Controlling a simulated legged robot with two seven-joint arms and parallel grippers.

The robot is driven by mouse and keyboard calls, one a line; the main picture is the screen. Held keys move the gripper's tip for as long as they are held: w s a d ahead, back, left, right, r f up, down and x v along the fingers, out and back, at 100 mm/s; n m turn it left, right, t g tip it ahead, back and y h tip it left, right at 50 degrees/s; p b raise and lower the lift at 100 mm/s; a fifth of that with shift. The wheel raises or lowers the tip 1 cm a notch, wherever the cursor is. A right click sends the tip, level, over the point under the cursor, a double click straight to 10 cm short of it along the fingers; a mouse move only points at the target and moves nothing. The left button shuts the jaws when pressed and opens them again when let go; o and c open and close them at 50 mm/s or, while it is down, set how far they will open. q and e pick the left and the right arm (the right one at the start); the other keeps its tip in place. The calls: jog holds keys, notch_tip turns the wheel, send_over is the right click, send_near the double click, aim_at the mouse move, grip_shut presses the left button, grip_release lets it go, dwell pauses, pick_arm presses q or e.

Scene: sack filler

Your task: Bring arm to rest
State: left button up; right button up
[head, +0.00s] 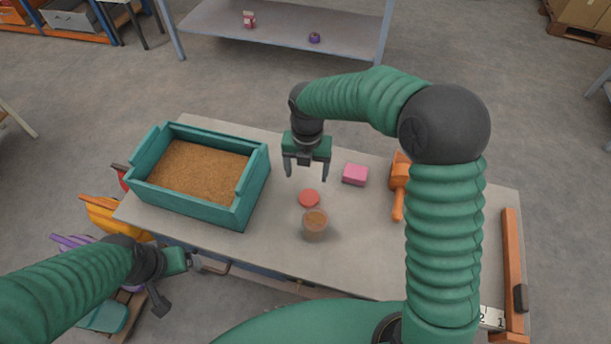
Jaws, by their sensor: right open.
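My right gripper (305,175) is open and empty, pointing down above the middle of the table, close to a red disc (309,198). A small clear cup (315,225) with brown contents stands in front of the disc. My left gripper (177,281) is low at the left, off the table's front edge, near the coloured items below. I cannot tell whether its jaws are open or shut.
A teal bin (243,209) of brown grain stands at the table's left. A pink block (355,175) and an orange mallet (399,186) lie right of my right gripper. An orange rail (512,262) edges the table's right. Behind is a grey shelf (280,28).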

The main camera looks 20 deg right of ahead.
jog(key=s+d+r+m+t+p, duration=0.1)
jog(key=s+d+r+m+p, duration=0.1)
jog(key=s+m, duration=0.6)
jog(key=s+d+r+m+t+p, duration=0.1)
jog(key=s+m, duration=0.6)
jog(key=m, duration=1.5)
jog(key=shift+s+d+r+m+t+p, duration=0.3)
jog(key=shift+s+d+r+p, duration=0.2)
jog(key=shift+d, duration=0.2)
